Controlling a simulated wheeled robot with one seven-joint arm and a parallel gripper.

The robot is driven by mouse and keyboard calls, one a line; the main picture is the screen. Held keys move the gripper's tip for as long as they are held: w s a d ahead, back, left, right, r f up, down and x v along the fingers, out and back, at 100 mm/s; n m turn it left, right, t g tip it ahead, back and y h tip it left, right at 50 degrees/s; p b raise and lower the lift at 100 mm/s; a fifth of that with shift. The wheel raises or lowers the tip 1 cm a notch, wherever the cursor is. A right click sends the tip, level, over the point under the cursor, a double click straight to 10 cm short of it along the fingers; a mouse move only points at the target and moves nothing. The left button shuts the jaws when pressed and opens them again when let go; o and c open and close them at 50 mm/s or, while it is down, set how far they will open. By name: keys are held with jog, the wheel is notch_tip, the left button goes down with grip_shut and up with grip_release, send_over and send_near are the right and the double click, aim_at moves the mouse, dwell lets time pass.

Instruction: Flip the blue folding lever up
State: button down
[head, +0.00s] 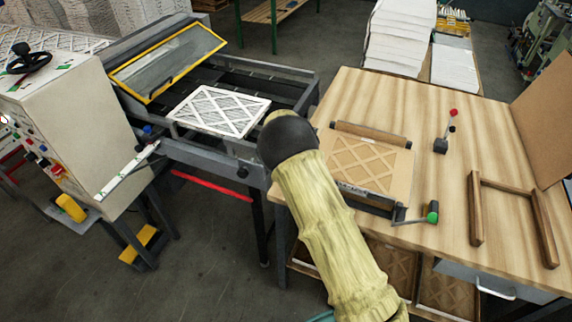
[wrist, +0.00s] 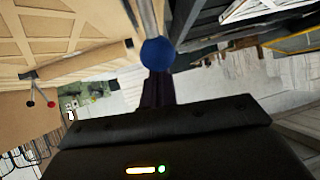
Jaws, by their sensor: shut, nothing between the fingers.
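The blue folding lever shows in the wrist view as a blue ball knob (wrist: 158,54) on the end of a grey metal rod (wrist: 147,18). The rod runs up out of the top of the picture. My gripper (wrist: 157,88) is shut and empty, with its dark fingers pointing up at the knob. The fingertips appear at or just below the knob; I cannot tell whether they touch it. In the head view my arm covers the gripper, and I cannot make out this lever there.
The wooden workbench (head: 380,95) holds a cardboard filter in a jig (head: 368,165), a red-knobbed lever (head: 452,114) and a green-knobbed lever (head: 432,217). Left of my arm, a machine holds a white filter (head: 219,110) below a yellow-framed cover (head: 170,62). A small blue knob (head: 147,130) sits by the control cabinet.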

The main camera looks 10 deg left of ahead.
jog(key=s+r+b, duration=0.1)
jog(key=s+r, duration=0.6)
jog(key=r, duration=0.4)
jog(key=shift+s+d, duration=0.15)
jog(key=shift+s, duration=0.1)
jog(key=s+d+f+g+y+b, duration=0.1)
jog(key=s+d+f+g+b, duration=0.3)
jog(key=s+d, duration=0.75)
jog(key=s+d+f+g, duration=0.1)
jog(key=s+d, duration=0.1)
jog(key=s, duration=0.6)
jog(key=s+d+f+n+g+b, duration=0.1)
jog(key=s+d+g, duration=0.1)
jog(key=s, duration=0.5)
jog(key=s+d+f+n+g, duration=0.1)
jog(key=s+d, duration=0.3)
jog(key=s, duration=0.4)
jog(key=shift+s+f+g, duration=0.35)
jog(key=shift+f+g, duration=0.15)
jog(key=shift+f, duration=0.05)
